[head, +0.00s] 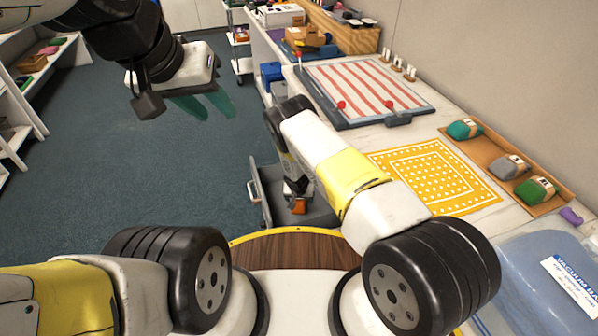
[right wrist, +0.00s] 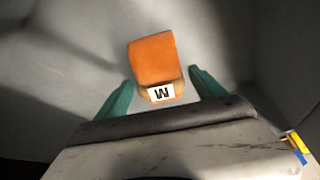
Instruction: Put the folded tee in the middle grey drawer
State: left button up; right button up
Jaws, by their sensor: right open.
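A folded orange tee with a white "M" label (right wrist: 155,62) lies in an open grey drawer (head: 258,192); it also shows in the head view (head: 299,207). Which drawer of the stack this is, I cannot tell. My right gripper (right wrist: 162,80) is open, its teal fingers on either side of the tee's labelled end, with gaps showing. In the head view my right forearm hides much of the drawer and the fingers. My left gripper (head: 206,105) is empty over the floor at the upper left, its teal fingers apart.
The counter holds a red-striped board (head: 365,88), a yellow patterned mat (head: 432,175) and a brown tray (head: 497,160) with teal, grey and green folded tees. A blue vacuum bag (head: 540,275) lies at the lower right. The floor (head: 110,140) at left is clear.

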jog(key=v, duration=1)
jog(key=shift+s+r, duration=0.1)
jog(key=shift+r, duration=0.15)
jog(key=s+d+r+m+y, duration=0.1)
jog(key=d+r, duration=0.3)
jog(key=r, duration=1.4)
jog(key=s+d+r, duration=0.2)
jog(key=d+r, duration=0.1)
jog(key=r, duration=1.5)
jog(key=s+d+r, duration=0.2)
jog(key=s+r, duration=0.4)
jog(key=s, duration=0.3)
jog(key=s+d+r+n+t+y, duration=0.1)
jog(key=s+d+r, duration=0.1)
jog(key=s+r, duration=0.4)
jog(key=s+d+r+n, duration=0.1)
jog(key=s+d+r, duration=0.2)
jog(key=s+r, duration=0.4)
jog(key=s, duration=0.6)
jog(key=shift+t+y, duration=0.3)
jog(key=shift+t, duration=0.1)
